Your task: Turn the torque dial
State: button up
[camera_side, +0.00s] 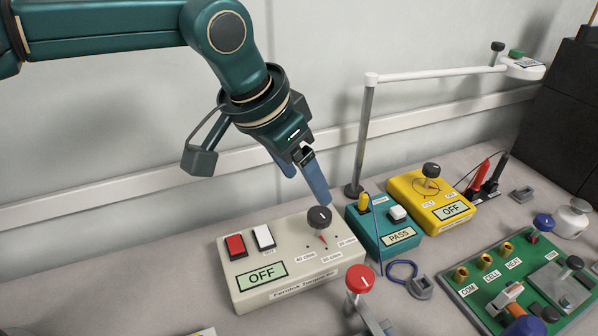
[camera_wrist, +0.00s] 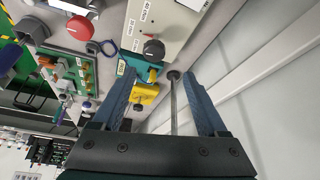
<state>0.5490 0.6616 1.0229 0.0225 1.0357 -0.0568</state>
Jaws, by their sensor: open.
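The cream torque tester (camera_side: 280,270) stands on the bench with its display reading OFF. Its black torque dial (camera_side: 319,218) is on the right of its top, with a red mark in front and small cNm labels around it. The dial also shows in the wrist view (camera_wrist: 153,50), beyond my fingertips. My gripper (camera_side: 308,188) is open, with its two blue fingers pointing down above and behind the dial. Nothing shows between the fingers in the wrist view (camera_wrist: 158,74), and they appear apart from the dial.
Red and white buttons (camera_side: 236,246) are on the tester's left. A teal PASS box (camera_side: 375,240) and a yellow OFF box (camera_side: 432,205) stand to the right. A lamp post (camera_side: 362,140) rises behind. A red-topped knob (camera_side: 360,279) stands in front. A green board (camera_side: 480,295) lies front right.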

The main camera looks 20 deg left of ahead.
jog(key=s+a+r+n+t, duration=0.2)
jog(key=s+a+r+n, duration=0.1)
jog(key=a+r, duration=0.8)
jog(key=s+a+f+n+y, duration=0.2)
jog(key=s+a+f, duration=0.2)
jog(key=s+a, duration=0.6)
jog(key=shift+s+a+n+t, duration=0.15)
jog(key=shift+s+n+t, duration=0.15)
jog(key=shift+s, duration=0.75)
